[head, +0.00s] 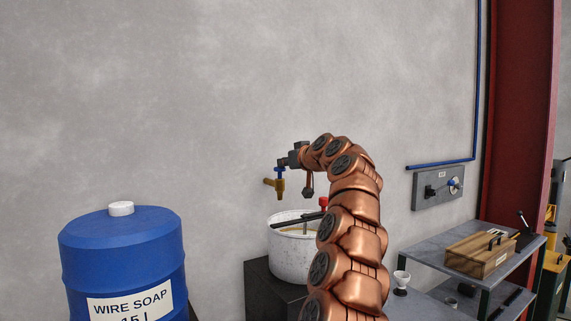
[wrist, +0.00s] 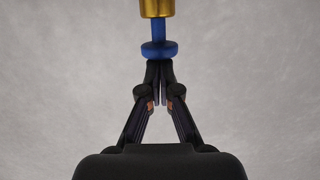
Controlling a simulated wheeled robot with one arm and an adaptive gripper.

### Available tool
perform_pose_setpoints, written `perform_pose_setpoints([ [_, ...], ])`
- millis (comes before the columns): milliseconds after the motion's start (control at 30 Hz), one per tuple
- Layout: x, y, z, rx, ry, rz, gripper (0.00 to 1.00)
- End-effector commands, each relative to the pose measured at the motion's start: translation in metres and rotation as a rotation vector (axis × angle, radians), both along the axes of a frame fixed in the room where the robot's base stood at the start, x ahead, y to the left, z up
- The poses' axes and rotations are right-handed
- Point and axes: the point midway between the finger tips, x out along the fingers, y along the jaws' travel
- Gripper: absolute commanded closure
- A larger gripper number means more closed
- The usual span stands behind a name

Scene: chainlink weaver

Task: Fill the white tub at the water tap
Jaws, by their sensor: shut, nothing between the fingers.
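The tap (head: 279,186) is brass with a blue handle, high in front of the grey wall in the head view. My gripper (head: 283,162) is shut and empty, with its tips at the tap's blue handle. In the wrist view the shut fingertips (wrist: 161,66) meet right at the rounded blue handle (wrist: 159,49), with the brass body (wrist: 157,8) beyond; I cannot tell whether they touch. The white speckled tub (head: 290,262) stands upright below, partly hidden by my arm. Something yellowish shows inside it. No water stream is visible.
A black stand (head: 262,292) bears the tub. A blue drum (head: 122,255) labelled wire soap stands at left. At right are a grey shelf (head: 420,262) with a wooden box (head: 479,254), a white cup (head: 402,279) and a wall panel (head: 428,202). A black bar with a red end (head: 322,202) crosses the tub's top.

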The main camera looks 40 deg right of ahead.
Motion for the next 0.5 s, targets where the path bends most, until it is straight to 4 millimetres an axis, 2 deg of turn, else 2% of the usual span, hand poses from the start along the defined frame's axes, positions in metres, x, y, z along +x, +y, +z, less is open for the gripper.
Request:
perform_pose_setpoints([
  [33, -0.001, 0.000, 0.011, 0.000, -0.002, 0.000, 1.00],
  [200, -0.003, 0.001, 0.027, -0.001, -0.008, 0.000, 1.00],
  [267, -0.009, 0.002, 0.022, -0.001, -0.008, 0.000, 1.00],
  [500, -0.035, 0.003, 0.028, -0.003, -0.012, -0.001, 1.00],
])
